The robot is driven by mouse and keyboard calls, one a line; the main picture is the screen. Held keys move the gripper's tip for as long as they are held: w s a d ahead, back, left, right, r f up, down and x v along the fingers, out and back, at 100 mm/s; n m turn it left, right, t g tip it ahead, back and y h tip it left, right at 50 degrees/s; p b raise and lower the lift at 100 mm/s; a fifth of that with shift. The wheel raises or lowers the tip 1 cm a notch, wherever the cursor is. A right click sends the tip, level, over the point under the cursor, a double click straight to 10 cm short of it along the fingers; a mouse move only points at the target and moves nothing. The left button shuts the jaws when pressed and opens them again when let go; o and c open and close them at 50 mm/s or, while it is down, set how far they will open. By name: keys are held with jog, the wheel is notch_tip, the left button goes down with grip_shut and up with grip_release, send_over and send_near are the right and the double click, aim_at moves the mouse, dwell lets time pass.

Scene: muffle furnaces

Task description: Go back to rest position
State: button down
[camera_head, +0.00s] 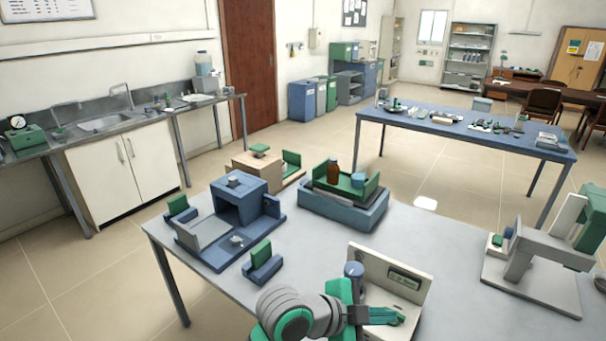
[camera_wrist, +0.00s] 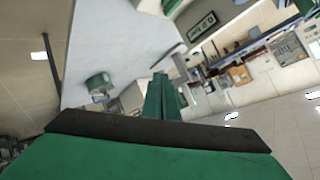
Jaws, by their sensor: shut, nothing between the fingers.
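My gripper (camera_head: 400,318) is at the near edge of the grey worktable (camera_head: 450,260), low in the head view. Its green fingers are together with nothing between them.
A blue stand with a green tray (camera_head: 365,190) holds a brown bottle (camera_head: 332,170) behind the furnace's right side. A grey and green instrument (camera_head: 540,255) stands at the table's right. A second table (camera_head: 470,130) is farther back. The table between panel and instrument is clear.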

jog(key=w+d+n+t+h, duration=0.2)
jog(key=w+d+n+t, duration=0.15)
jog(key=n+t, duration=0.45)
jog(key=s+a+f+n+t+y, duration=0.2)
jog(key=s+a+f+n+y, duration=0.35)
jog(key=f+n, duration=0.2)
jog(key=s+a+f+n+t+y, duration=0.2)
jog(key=s+a+f+n+y, duration=0.3)
jog(key=s+f+n, duration=0.3)
jog(key=s+a+f+m, duration=0.1)
jog(key=s+a, duration=0.2)
jog(key=s, duration=0.4)
jog(key=s+a+f+y, duration=0.1)
jog(key=s+a, duration=0.2)
jog(key=s, duration=0.4)
jog(key=s+a+f+m+g+y, duration=0.1)
jog(key=s+a, duration=0.2)
jog(key=s, duration=0.4)
jog(key=shift+a+m, duration=0.35)
jog(key=shift+a, duration=0.05)
